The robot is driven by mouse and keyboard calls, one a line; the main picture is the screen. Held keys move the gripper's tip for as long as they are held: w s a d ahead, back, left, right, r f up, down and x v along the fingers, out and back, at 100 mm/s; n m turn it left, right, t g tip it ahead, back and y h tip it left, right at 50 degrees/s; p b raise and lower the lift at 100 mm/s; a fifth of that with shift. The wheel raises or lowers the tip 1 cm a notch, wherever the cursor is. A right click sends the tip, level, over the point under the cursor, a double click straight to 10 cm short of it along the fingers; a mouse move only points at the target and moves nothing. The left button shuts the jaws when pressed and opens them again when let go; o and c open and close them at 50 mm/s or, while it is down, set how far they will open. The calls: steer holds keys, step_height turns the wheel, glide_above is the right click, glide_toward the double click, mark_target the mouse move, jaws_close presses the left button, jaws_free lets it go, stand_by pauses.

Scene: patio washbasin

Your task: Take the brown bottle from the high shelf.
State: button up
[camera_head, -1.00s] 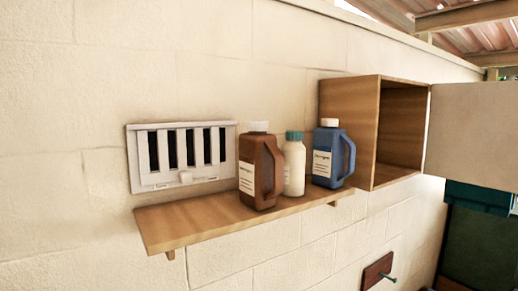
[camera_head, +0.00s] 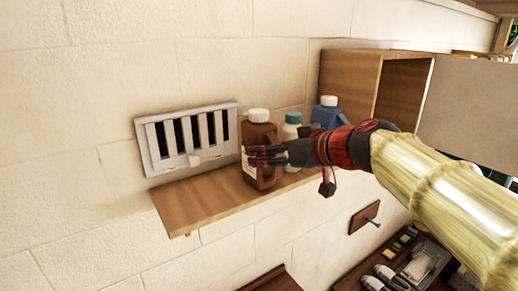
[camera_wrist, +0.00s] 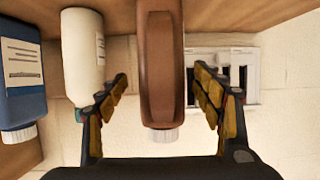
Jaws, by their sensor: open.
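The brown bottle (camera_head: 262,137) stands upright on the wooden shelf (camera_head: 196,203), with a white cap and a pale label. It is the leftmost of three bottles in the head view. My gripper (camera_head: 256,157) is in front of it and hides part of its body. In the wrist view, which shows the scene upside down, the brown bottle (camera_wrist: 161,75) lies between the two open fingers of my gripper (camera_wrist: 160,108).
A white bottle with a teal cap (camera_head: 291,128) stands close beside the brown one, near one finger in the wrist view (camera_wrist: 83,55). A blue jug (camera_head: 328,113) is farther right. An open wooden cabinet (camera_head: 350,72) and a wall vent (camera_head: 187,137) flank the bottles.

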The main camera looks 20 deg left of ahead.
steer(key=p+x, duration=0.1)
steer(key=x, duration=0.1)
steer(key=p+x, duration=0.1)
steer(key=x, duration=0.2)
steer(key=shift+f, duration=0.4)
steer(key=shift+s, duration=0.15)
steer(key=shift+c, duration=0.5)
jaws_close()
steer(key=shift+r, duration=0.25)
